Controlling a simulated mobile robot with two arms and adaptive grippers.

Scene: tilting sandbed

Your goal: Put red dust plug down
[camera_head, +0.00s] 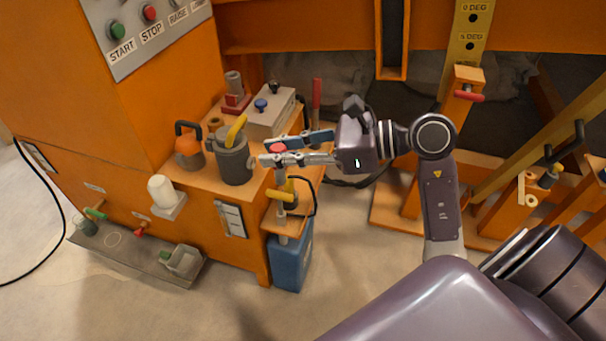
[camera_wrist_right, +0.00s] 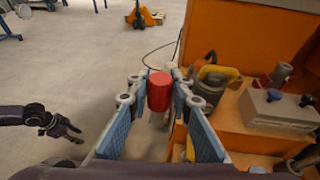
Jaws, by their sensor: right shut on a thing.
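The red dust plug (camera_head: 276,148) is between the fingertips of my right gripper (camera_head: 272,157), at the orange bench's front right corner in the head view. In the right wrist view the plug (camera_wrist_right: 159,91) is a red cylinder with the finger pads of my right gripper (camera_wrist_right: 158,98) on either side of it. The gripper is shut on it and holds it in the air. What lies directly below the plug is partly hidden by the fingers. My left gripper (camera_wrist_right: 65,130) shows small and dark at the left of the wrist view; its opening is unclear.
A grey box with knobs (camera_head: 270,113) is behind.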

